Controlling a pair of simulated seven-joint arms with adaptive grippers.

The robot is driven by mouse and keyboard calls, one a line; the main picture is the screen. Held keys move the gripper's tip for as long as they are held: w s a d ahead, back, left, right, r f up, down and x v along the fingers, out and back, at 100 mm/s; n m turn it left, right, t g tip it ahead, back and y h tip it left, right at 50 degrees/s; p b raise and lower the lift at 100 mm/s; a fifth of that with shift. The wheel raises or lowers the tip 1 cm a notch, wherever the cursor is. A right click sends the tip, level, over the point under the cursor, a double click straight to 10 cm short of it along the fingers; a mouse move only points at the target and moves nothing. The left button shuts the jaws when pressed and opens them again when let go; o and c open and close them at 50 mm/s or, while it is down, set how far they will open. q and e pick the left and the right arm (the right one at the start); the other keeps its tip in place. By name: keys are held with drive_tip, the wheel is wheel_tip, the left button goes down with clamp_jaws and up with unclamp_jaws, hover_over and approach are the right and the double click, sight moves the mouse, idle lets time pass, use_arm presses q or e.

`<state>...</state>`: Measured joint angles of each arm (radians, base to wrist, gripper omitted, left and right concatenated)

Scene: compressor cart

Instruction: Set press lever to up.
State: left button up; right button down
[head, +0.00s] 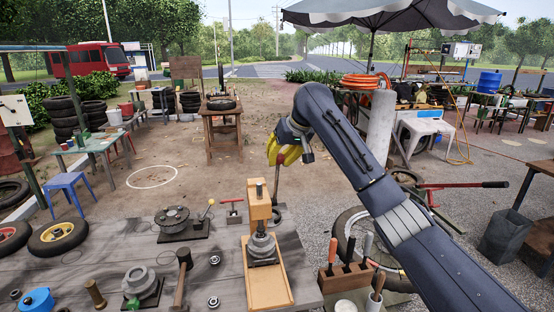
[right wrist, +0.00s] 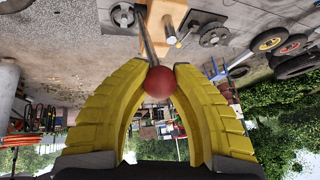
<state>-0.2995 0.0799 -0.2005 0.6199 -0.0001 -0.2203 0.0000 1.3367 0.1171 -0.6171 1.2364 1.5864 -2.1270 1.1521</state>
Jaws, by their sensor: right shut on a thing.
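The press (head: 257,210) has an orange-tan frame with a grey round part on a flat base at the front of the grey table. Its lever (head: 277,183) is a metal rod standing steeply up behind the frame's right side. In the right wrist view the rod ends in a red ball knob (right wrist: 160,83). My right gripper (head: 280,160) has yellow fingers and is shut on this knob, one finger on each side. My left gripper is in neither view.
A plate with a reel and a yellow-knobbed handle (head: 210,203) stands left of the press. A hammer (head: 183,275) and a grey round fixture (head: 140,283) are at the front left. A tool block (head: 345,276) stands to the right, near my right arm.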

drive_tip(key=shift+w+r, duration=0.1)
drive_tip(key=shift+r, duration=0.2)
drive_tip(key=c, duration=1.6)
unclamp_jaws()
drive_tip(key=shift+o, duration=1.2)
drive_tip(key=shift+w+f, duration=0.15)
drive_tip(key=shift+w, duration=0.05)
drive_tip(key=o, duration=0.4)
drive_tip(key=shift+s+f, duration=0.1)
drive_tip(key=shift+c, duration=0.2)
drive_tip(key=v, duration=1.2)
drive_tip(key=shift+f, duration=0.1)
